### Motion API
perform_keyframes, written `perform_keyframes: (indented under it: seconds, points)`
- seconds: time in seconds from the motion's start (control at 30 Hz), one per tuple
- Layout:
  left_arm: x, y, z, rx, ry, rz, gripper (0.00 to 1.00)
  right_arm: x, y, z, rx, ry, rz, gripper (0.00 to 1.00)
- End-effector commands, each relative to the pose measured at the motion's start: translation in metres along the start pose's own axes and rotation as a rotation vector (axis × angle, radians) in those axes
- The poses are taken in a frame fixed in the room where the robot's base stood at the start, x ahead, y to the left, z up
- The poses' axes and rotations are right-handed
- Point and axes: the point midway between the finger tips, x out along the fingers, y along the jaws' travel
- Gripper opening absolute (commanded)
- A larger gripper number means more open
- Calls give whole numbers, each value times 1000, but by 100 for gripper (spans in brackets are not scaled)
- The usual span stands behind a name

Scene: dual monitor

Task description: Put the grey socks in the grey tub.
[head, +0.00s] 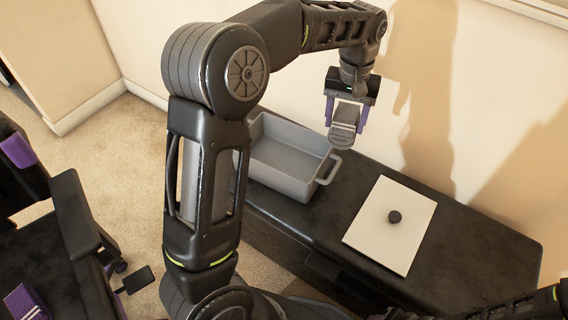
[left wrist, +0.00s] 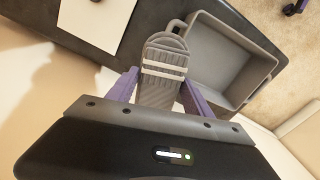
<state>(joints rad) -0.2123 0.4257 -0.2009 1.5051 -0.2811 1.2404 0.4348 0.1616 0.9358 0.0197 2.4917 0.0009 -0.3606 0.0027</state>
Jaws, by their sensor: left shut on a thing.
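The grey socks (head: 344,125), a ribbed bundle with pale stripes, hang in my left gripper (head: 345,122). The gripper's purple fingers are shut on the socks, which also show between the fingers in the left wrist view (left wrist: 163,72). The grey tub (head: 285,160) is an open rectangular bin with end handles, on the dark cabinet top. It looks empty where I can see inside; my arm hides its left end. The socks are held above the cabinet, beside the tub's right end in the head view. The tub also shows in the left wrist view (left wrist: 245,50). My right gripper is out of view.
A wall stands close behind. A dark chair-like piece (head: 75,215) and a purple striped item (head: 25,303) are at lower left.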

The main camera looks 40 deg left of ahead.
Motion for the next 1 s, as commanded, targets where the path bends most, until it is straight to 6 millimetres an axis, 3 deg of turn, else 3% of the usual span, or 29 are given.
perform_keyframes:
  seconds: [0.3, 0.43, 0.6, 0.87, 1.0]
  points:
    - [55, -103, 2, -861, -5, -2, 20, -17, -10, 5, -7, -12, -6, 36]
    - [72, -133, 9, -1135, -2, -2, 20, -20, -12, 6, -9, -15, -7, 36]
    - [81, -148, 13, -1281, 0, -2, 20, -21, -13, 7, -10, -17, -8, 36]
    - [82, -148, 13, -1284, 1, -1, 20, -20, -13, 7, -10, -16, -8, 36]
    - [93, -148, 13, -1283, 0, -3, 20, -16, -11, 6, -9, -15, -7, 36]
